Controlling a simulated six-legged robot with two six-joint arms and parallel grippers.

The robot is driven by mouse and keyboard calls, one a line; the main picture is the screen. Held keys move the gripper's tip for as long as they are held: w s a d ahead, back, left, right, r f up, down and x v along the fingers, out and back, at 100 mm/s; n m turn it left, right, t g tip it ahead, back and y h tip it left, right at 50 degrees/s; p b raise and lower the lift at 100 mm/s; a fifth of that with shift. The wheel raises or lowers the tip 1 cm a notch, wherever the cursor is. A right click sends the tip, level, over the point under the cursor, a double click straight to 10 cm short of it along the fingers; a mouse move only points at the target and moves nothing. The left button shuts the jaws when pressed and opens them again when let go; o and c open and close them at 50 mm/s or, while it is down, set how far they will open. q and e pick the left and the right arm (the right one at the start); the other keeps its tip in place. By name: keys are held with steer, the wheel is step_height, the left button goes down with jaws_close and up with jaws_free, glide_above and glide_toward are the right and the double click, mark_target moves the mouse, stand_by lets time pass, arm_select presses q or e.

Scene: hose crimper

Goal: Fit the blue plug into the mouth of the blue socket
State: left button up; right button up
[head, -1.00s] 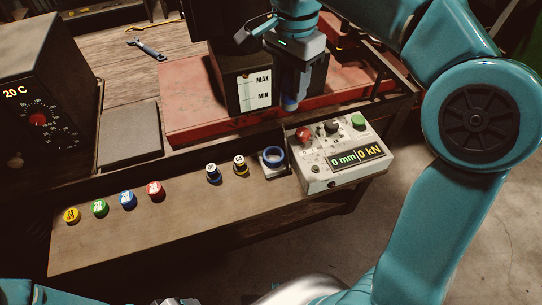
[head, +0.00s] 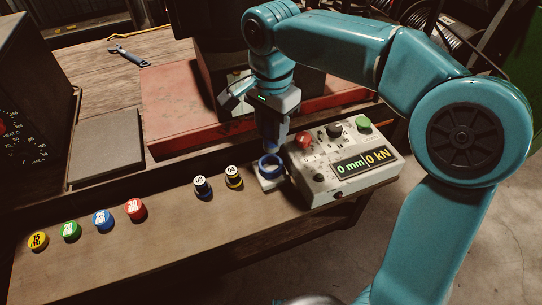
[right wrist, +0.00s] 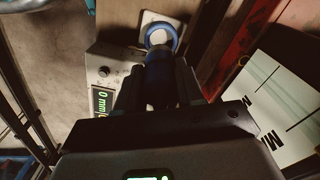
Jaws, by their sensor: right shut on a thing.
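The blue socket (head: 261,171) is a ring with an open mouth facing up, on a small pale plate beside the control box. It also shows in the right wrist view (right wrist: 176,36), beyond the fingertips. My right gripper (head: 271,137) points down over the socket, shut on the blue plug (head: 271,147). The plug's lower end is just above the mouth, toward its far side. In the right wrist view the plug (right wrist: 158,56) is dark between the fingers and overlaps the ring. I cannot tell whether it touches the rim. My left gripper is not in view.
The grey control box (head: 345,163) stands close right of the socket, its display reading 0 mm and 0 kN. Two small dark-sided caps (head: 203,187) stand to the left, then several coloured caps (head: 102,219). The red machine base (head: 185,115) lies behind.

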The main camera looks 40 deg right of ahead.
mark_target(271, 152)
step_height(271, 152, down, 3)
steer(key=shift+w+a, duration=0.1)
step_height(271, 152, down, 4)
steer(key=shift+f+b, duration=0.15)
steer(key=shift+b, duration=0.3)
steer(key=shift+f, duration=0.2)
steer(key=shift+f, duration=0.15)
steer(key=o, duration=1.1)
steer(key=shift+r, duration=0.2)
